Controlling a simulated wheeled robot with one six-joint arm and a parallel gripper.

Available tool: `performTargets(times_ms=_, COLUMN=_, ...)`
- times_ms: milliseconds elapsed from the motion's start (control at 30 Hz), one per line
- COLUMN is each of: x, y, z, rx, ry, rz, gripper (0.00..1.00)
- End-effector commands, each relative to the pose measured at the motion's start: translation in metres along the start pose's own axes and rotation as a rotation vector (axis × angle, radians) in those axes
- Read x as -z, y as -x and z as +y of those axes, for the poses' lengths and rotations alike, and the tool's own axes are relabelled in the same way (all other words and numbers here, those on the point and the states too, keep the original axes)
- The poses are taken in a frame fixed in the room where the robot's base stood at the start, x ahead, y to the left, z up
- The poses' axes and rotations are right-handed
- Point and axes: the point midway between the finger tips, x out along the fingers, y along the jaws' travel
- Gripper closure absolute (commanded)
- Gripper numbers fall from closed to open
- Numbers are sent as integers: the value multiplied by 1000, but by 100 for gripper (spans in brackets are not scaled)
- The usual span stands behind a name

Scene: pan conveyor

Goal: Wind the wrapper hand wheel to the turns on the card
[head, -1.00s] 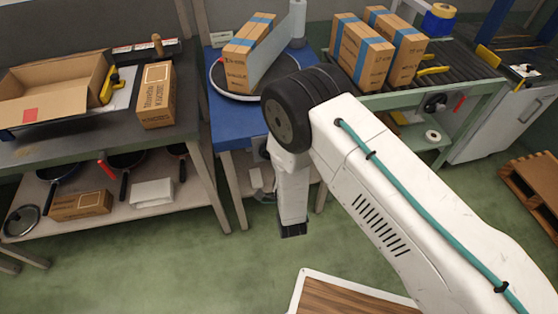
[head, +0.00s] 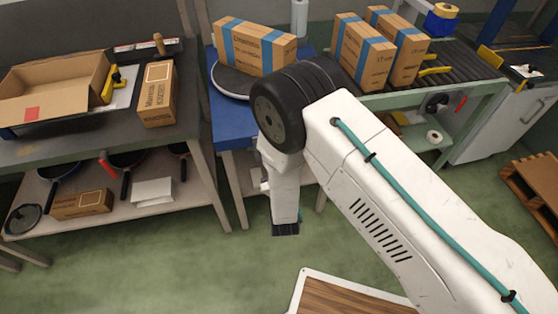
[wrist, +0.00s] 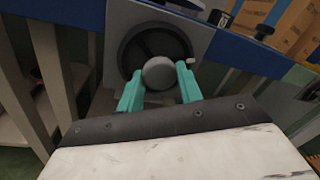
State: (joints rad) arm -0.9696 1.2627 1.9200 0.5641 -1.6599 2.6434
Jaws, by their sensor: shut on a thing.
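The hand wheel (wrist: 130,60) is a dark round wheel on a grey plate at the front of the blue wrapper table (wrist: 235,50) in the wrist view. A round grey knob (wrist: 159,73) stands out from it. My gripper (wrist: 158,82) has its two teal fingers on either side of this knob, shut on it. In the head view, my arm hides the wheel and gripper. A carton with blue bands (head: 265,50) stands on the dark turntable (head: 230,84) of the wrapper. A pale film roll (head: 299,20) stands behind it. I cannot make out the turns card.
At left, a bench holds an open carton (head: 50,90) and a closed carton (head: 157,95); pans hang or lie below. At right, banded cartons (head: 362,50) stand on a roller conveyor (head: 460,65). A pallet (head: 530,185) lies far right.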

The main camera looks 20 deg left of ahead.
Motion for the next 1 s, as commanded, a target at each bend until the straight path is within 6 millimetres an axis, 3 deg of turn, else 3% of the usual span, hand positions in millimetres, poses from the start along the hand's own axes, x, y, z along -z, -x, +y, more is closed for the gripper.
performTargets(times_ms=400, x=-2, y=-1, z=0, rx=-4, ry=-229, rz=32, gripper=87)
performTargets(times_ms=1000, x=-2, y=-1, z=-1, rx=-4, ry=-276, rz=38, gripper=87)
